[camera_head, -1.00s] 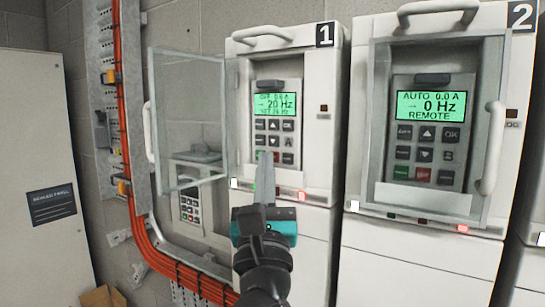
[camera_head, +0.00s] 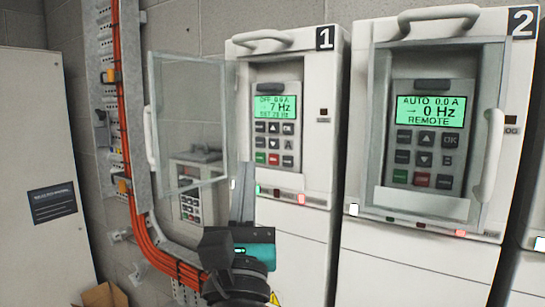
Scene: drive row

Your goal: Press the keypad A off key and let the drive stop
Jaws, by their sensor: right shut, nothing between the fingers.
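Keypad A (camera_head: 275,143) sits in the recess of drive 1 (camera_head: 288,222). Its green display (camera_head: 275,106) reads OFF on the top line, 7 Hz in the middle and what looks like SET 20 Hz below. Its red key (camera_head: 274,160) is in plain view in the bottom row, between a green key and a dark key. My right gripper (camera_head: 243,190) is shut and empty. Its fingers point up, below and left of the keypad in the picture, apart from the keys. My left gripper is not in view.
The clear door (camera_head: 188,120) of drive 1 stands open to the left. Drive 2's clear door frame (camera_head: 380,125) is closed over keypad B (camera_head: 427,143), which reads AUTO, 0 Hz, REMOTE. Orange cables (camera_head: 120,100) run down the left wall. A grey cabinet (camera_head: 35,180) stands far left.

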